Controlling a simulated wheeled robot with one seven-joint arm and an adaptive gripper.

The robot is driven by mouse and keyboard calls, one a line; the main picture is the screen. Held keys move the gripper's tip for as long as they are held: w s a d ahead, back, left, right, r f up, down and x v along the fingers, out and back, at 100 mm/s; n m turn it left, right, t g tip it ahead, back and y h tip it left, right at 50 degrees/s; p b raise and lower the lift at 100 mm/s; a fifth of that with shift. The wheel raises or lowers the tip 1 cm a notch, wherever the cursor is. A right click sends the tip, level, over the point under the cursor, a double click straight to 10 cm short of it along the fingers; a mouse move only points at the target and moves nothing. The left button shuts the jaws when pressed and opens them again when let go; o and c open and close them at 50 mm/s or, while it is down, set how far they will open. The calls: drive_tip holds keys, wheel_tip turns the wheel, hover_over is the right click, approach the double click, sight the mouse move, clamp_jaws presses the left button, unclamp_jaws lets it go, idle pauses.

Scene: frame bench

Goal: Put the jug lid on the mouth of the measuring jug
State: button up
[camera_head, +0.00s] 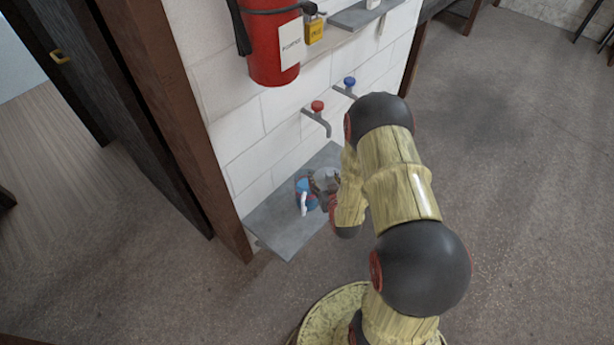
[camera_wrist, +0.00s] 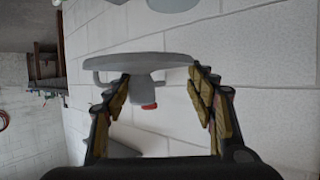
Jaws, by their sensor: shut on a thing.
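My gripper (camera_wrist: 160,76) is shut on the grey jug lid (camera_wrist: 138,66), a flat disc seen nearly edge-on at the fingertips in the wrist view. In the head view, my gripper (camera_head: 328,190) is over the low grey shelf, partly hidden by my arm. A pale grey shape there, probably the lid (camera_head: 326,176), is at the gripper. A blue vessel with a white handle, which looks like the measuring jug (camera_head: 306,193), stands on the shelf just left of the gripper. I cannot tell whether the lid and jug touch, and the jug's mouth is not clear.
The low shelf (camera_head: 282,228) is bare at its front left. Above it, a red-knobbed tap (camera_head: 317,114) and a blue-knobbed tap (camera_head: 347,86) stick out from the white block wall (camera_head: 240,125). A red fire extinguisher (camera_head: 270,45) hangs higher up. Open floor lies to the right.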

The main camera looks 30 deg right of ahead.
drive_tip(key=w+a+f+b, duration=0.1)
drive_tip(key=w+f+b, duration=0.5)
drive_tip(key=w+f, duration=0.7)
drive_tip(key=shift+w+a+b, duration=0.3)
drive_tip(key=shift+a, duration=0.05)
drive_tip(key=shift+f, duration=0.15)
drive_tip(key=o, duration=1.2)
drive_tip(key=shift+o, duration=0.2)
